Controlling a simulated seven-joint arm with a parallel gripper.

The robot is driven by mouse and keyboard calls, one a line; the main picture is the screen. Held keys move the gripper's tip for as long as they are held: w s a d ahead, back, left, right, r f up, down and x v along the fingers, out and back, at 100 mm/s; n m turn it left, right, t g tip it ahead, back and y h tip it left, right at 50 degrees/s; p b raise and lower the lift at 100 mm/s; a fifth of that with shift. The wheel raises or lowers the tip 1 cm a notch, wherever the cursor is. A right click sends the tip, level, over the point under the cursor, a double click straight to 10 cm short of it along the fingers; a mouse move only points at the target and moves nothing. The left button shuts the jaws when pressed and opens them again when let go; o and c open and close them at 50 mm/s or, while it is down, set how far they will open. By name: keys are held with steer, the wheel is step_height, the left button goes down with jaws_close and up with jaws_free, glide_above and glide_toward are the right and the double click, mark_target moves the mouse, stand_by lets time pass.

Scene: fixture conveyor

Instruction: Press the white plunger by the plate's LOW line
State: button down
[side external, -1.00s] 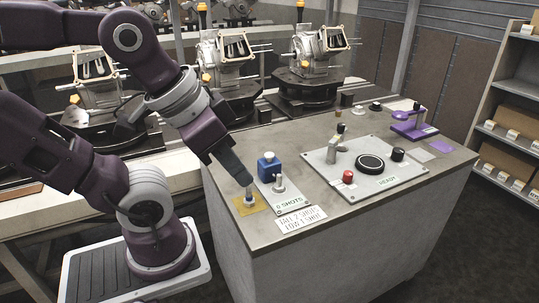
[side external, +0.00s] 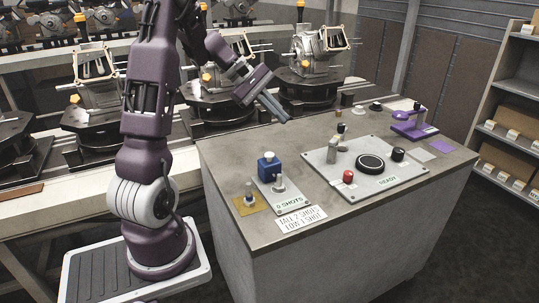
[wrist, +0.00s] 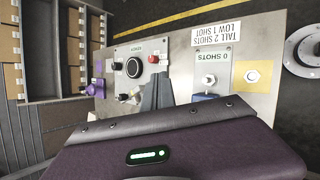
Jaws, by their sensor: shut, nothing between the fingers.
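The white plunger (side external: 280,184) stands upright on a pale plate (side external: 292,203) marked "0 SHOTS", beside a blue block (side external: 267,168). The white plunger also shows in the wrist view (wrist: 208,79). A separate sign (side external: 302,219) reads "TALL 2 SHOTS, LOW 1 SHOT". A small metal fitting (side external: 249,199) stands on a yellow square (side external: 244,210) left of the plate. My gripper (side external: 286,120) is shut and empty, raised above the bench's back part, apart from the plunger. Its fingers also show in the wrist view (wrist: 158,82).
A panel (side external: 345,185) marked "READY" carries a black disc (side external: 370,163), a red button (side external: 348,176) and a small upright lever post. A purple stand (side external: 412,128) is at the back right. Fixtures on dark turntables (side external: 305,88) line the conveyor behind. The bench's front strip is clear.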

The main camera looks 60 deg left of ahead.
mark_target(266, 154)
steer(key=a+f+n+t, duration=0.1)
steer(key=a+f+n, duration=0.1)
steer(key=a, duration=0.5)
steer(key=shift+s+f+n+y, duration=0.4)
steer(key=shift+f, duration=0.15)
steer(key=shift+d, duration=0.1)
steer(key=shift+f, duration=4.4)
steer(key=shift+f, duration=0.1)
steer(key=shift+f, duration=0.3)
steer(key=shift+f, duration=0.6)
steer(key=shift+r, duration=1.05)
